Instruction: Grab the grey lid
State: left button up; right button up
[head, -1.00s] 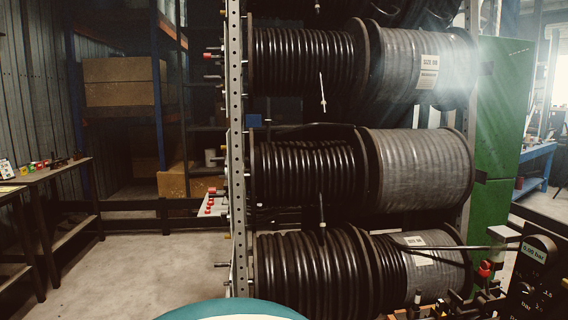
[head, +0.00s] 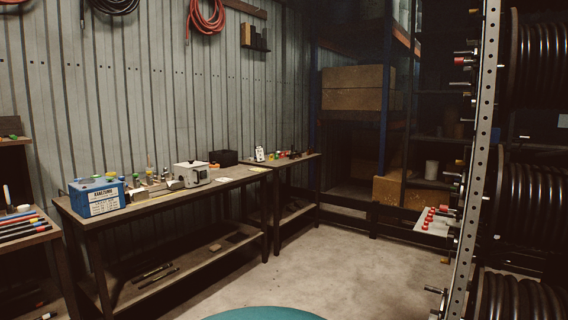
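I cannot make out a grey lid with certainty in the head view. A small grey-white box-shaped device (head: 191,174) stands on the long workbench (head: 150,200) along the left wall. Small items too small to identify stand beside it, between it and a blue box with a white label (head: 97,196). Neither of my grippers is in view.
A smaller bench (head: 292,163) with small items adjoins the workbench. A shelf with cardboard boxes (head: 357,88) stands at the back. A rack post (head: 477,150) with black hose reels (head: 534,200) fills the right side. The concrete floor (head: 340,265) between is clear.

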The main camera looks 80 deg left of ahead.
aim_at(191, 162)
jog(key=u, duration=3.25)
jog(key=i+z, duration=0.15)
jog(key=i, duration=0.8)
jog(key=i+z, duration=0.35)
jog(key=i, duration=0.35)
jog(key=i+j+z, duration=0.2)
jog(key=i+z, duration=0.2)
jog(key=i, duration=0.35)
jog(key=i+l+z, duration=0.15)
jog(key=i, duration=1.35)
jog(key=i+u, duration=0.85)
jog(key=i+l+u, duration=0.15)
jog(key=i+u, duration=0.15)
jog(key=u, duration=0.15)
jog(key=i+l+u, duration=0.3)
jog(key=u, duration=0.15)
jog(key=i+l+u, duration=0.4)
jog(key=k+j, duration=0.05)
jog(key=k, duration=0.05)
